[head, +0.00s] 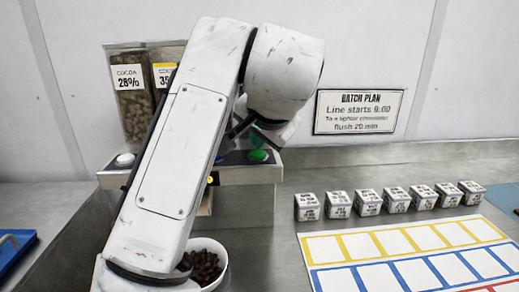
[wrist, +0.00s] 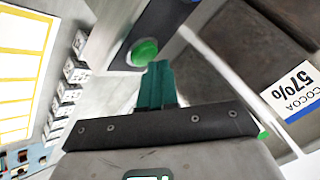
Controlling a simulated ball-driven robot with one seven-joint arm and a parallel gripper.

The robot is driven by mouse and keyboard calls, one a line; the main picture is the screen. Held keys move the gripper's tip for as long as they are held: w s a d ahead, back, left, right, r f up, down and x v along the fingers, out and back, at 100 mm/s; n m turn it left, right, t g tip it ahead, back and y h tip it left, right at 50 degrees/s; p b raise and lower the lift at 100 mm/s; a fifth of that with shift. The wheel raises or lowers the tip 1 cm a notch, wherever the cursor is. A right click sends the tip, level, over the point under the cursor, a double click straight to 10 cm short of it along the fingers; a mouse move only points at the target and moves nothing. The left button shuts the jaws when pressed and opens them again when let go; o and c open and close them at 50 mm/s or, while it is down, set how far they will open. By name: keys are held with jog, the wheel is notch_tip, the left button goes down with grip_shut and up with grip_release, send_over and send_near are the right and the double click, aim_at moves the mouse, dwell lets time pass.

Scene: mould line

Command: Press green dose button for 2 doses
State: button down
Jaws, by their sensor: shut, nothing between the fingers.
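The green dose button (head: 258,156) is a domed button on the front ledge of the dispenser (head: 245,174), just right of my arm in the head view. It also shows in the wrist view (wrist: 143,51), just beyond my fingertips and slightly left. My gripper (wrist: 159,68) has teal fingers, shut together and empty, pointing toward the button. The tips overlap the button's lower right edge in the picture; I cannot tell whether they touch it. In the head view my arm hides most of the gripper and the middle of the dispenser.
A white button (head: 125,160) sits at the ledge's left end. A white bowl (head: 219,266) with dark brown pieces stands below, partly behind my arm. Several labelled cubes (head: 367,203) line up behind a coloured grid sheet (head: 318,238). A cocoa 57% label (wrist: 293,92) is close right.

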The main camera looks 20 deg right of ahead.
aim_at(260, 154)
notch_tip(260, 154, up, 6)
jog(key=p, duration=0.5)
jog(key=shift+p, duration=0.35)
dwell(0.4)
